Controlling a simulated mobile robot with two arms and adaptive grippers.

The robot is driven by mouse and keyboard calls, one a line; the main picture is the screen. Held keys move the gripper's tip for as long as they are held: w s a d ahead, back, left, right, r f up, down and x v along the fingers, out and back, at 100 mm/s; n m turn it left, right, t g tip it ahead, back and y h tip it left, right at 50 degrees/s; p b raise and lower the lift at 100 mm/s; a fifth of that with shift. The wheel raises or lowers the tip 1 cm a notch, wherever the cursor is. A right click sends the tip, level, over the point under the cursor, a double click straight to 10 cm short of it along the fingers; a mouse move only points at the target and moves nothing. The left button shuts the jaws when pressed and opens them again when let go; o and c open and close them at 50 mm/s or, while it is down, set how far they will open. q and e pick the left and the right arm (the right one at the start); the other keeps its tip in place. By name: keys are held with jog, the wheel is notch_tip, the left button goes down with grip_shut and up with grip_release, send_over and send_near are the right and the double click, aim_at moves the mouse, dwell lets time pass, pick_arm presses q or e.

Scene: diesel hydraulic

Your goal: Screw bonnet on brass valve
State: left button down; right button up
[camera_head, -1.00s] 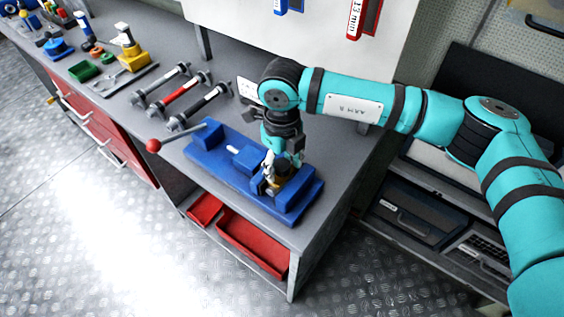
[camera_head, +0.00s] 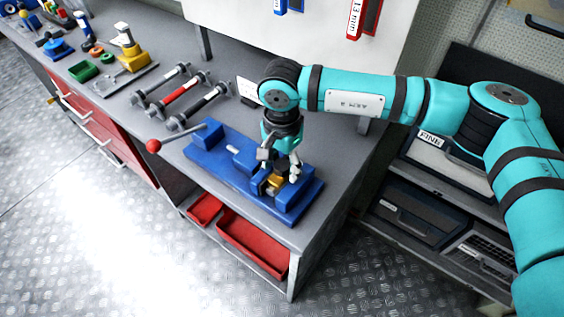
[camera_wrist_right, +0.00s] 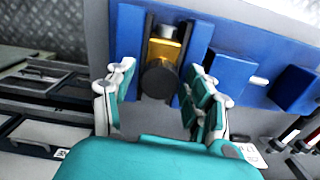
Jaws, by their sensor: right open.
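The brass valve (camera_head: 275,182) sits in the blue vise (camera_head: 210,160) at the right part of the bench. In the right wrist view, the brass body (camera_wrist_right: 164,48) shows between blue vise jaws. A dark round part (camera_wrist_right: 159,80), which looks like the bonnet, shows at the near end of the brass, between my fingers. I cannot tell whether it is threaded on. My right gripper (camera_head: 280,164) is over the valve, its fingers spread. In the wrist view the right gripper (camera_wrist_right: 163,95) is open, with a finger on each side and apart from the dark part. My left gripper is not in view.
The vise handle has a red ball (camera_head: 154,146). Several shafts (camera_head: 182,97) lie on the bench to the left, near a green tray (camera_head: 84,71). Red bins (camera_head: 252,243) stand on the shelf below. Dark cases (camera_head: 418,215) fill the right shelf.

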jog(key=n, duration=0.5)
jog(key=shift+c, duration=0.2)
jog(key=c, duration=0.9)
jog(key=shift+o, duration=0.2)
jog(key=m, duration=1.1)
jog(key=shift+m, duration=1.6)
jog(key=o, duration=1.1)
